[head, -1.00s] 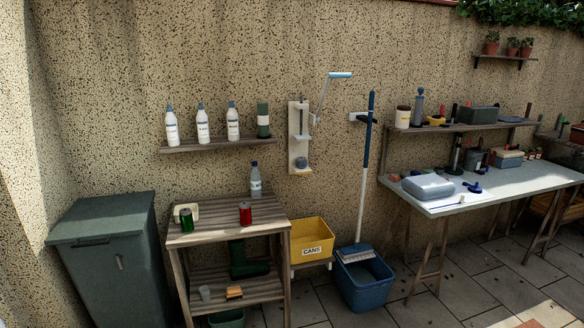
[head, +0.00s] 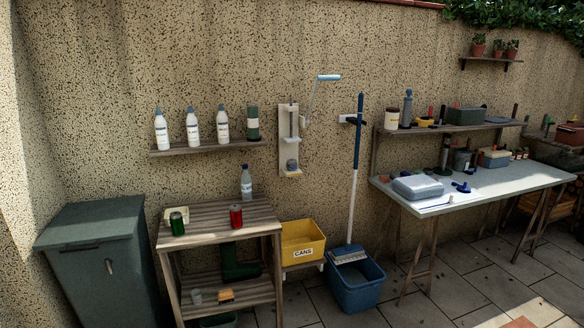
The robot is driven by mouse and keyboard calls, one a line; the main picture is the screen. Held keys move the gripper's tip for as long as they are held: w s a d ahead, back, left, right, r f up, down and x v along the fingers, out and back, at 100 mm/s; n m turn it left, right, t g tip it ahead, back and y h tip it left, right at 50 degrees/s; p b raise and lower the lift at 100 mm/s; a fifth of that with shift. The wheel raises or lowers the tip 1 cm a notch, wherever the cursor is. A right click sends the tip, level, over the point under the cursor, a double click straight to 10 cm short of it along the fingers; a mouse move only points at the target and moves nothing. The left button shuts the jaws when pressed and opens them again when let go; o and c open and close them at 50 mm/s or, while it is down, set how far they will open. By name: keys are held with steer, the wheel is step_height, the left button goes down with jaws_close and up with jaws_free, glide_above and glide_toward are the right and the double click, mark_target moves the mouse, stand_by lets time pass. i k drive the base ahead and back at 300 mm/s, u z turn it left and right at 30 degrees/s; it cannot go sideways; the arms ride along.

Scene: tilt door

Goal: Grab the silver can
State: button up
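No can that is clearly silver stands out. A small grey round piece (head: 292,165) sits at the foot of the white wall-mounted press (head: 289,130) with a blue-handled lever; I cannot tell whether it is a can or part of the press. A green can (head: 177,224) and a red can (head: 236,216) stand upright on the slatted wooden stand (head: 207,212). A small grey cup-like thing (head: 196,297) is on the stand's lower shelf, too small to identify surely. My gripper is not in view.
A yellow bin marked CANS (head: 302,238) is right of the stand, with a blue mop bucket (head: 355,285) beside it. A dark green lidded bin (head: 95,250) stands left. A worktable (head: 500,185) is at right. Paved floor (head: 455,290) is open in front.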

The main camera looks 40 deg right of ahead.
mark_target(290, 167)
steer(key=z, duration=0.05)
steer(key=i, duration=0.9)
steer(key=u, duration=0.05)
